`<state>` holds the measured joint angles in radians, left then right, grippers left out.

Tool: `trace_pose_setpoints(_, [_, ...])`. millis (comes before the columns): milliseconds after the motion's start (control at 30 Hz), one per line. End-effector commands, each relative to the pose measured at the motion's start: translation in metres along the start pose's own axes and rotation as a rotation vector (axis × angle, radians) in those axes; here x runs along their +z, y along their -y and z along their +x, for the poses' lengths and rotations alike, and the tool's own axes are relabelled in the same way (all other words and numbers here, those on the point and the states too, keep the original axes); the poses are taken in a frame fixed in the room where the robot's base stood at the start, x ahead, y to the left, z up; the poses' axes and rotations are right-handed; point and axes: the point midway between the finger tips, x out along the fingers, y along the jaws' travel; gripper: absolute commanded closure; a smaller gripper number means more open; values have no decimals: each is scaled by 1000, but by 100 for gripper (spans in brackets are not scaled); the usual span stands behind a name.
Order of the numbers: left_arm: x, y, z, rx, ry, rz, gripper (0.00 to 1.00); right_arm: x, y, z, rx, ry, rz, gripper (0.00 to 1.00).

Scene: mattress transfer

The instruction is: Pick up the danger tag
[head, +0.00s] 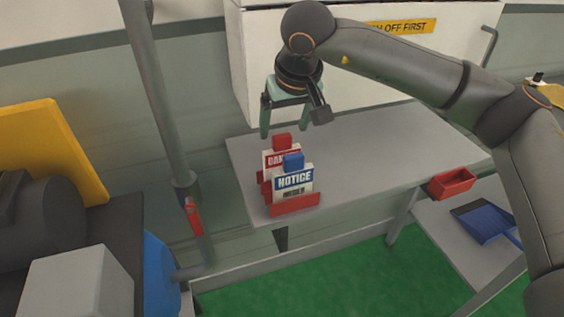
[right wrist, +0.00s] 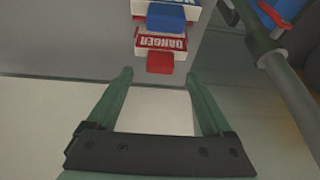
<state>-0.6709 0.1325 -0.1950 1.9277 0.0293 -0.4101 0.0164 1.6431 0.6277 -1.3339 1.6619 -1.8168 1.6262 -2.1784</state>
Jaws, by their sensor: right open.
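The danger tag (head: 270,158) is white with a red DANGER band and a red block on top. It stands upright in a red holder (head: 296,205) on the grey table, behind the blue-topped notice tag (head: 294,180), which partly hides it. In the right wrist view the danger tag (right wrist: 160,45) lies just beyond the fingertips, with the notice tag (right wrist: 165,15) past it. My right gripper (head: 286,134) is open and empty, above and behind the danger tag, apart from it; its fingers also show in the right wrist view (right wrist: 158,82). My left gripper is not in view.
The grey table (head: 370,150) is clear to the right of the holder. A white cabinet (head: 350,75) stands behind it. A red bin (head: 452,184) and a blue dustpan (head: 483,222) are at the right. A grey pipe (head: 155,100) rises at the left.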

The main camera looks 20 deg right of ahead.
Motion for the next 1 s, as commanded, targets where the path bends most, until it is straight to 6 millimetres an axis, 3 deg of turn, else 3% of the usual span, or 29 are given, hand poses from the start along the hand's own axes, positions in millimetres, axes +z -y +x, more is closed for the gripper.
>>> trace_pose_setpoints(200, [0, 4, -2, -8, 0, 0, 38, 0, 0, 26, 0, 1, 2, 15])
trace_pose_setpoints(467, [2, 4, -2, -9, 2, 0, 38, 0, 0, 28, 0, 0, 1, 16])
trace_pose_setpoints(1000, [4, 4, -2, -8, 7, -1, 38, 0, 0, 28, 0, 0, 1, 77])
